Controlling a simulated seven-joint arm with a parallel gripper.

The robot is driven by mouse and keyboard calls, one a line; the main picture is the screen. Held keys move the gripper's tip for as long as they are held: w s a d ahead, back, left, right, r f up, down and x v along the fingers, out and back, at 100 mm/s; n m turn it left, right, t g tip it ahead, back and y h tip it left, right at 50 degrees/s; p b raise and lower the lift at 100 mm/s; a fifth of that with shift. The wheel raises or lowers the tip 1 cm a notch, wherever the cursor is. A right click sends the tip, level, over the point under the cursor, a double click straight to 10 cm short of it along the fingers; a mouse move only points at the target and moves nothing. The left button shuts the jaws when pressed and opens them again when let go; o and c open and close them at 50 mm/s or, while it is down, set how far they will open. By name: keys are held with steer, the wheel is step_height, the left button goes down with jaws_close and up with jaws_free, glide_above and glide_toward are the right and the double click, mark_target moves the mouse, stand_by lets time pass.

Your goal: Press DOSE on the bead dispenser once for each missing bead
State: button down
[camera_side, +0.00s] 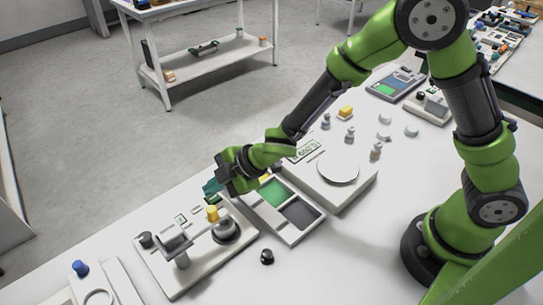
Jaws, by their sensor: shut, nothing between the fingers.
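What looks like the bead dispenser (168,266) is a pale base plate at the front left. It carries a grey cylinder on a post, a dark round knob (145,240), a yellow-topped part (212,214) and a small display (181,219) that is too small to read surely. My gripper (208,187) is shut and empty, its teal fingertips over or just beyond the far edge of the base plate. A small green patch shows just below the fingertips. I cannot tell which part is DOSE, or whether the fingertips touch anything. No beads can be made out.
A tray (290,238) with green and dark grey compartments lies right of the dispenser. Beyond it stands a scale with a round pan (338,167) and a lit display. Several small weights stand behind the scale. A small black knob (267,257) sits on the table in front.

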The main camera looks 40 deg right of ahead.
mark_target(217, 199)
steer(key=shift+f, duration=0.3)
steer(key=shift+f, duration=0.4)
stand_by(0.6)
steer(key=shift+r, duration=0.8)
steer(key=shift+r, duration=2.55)
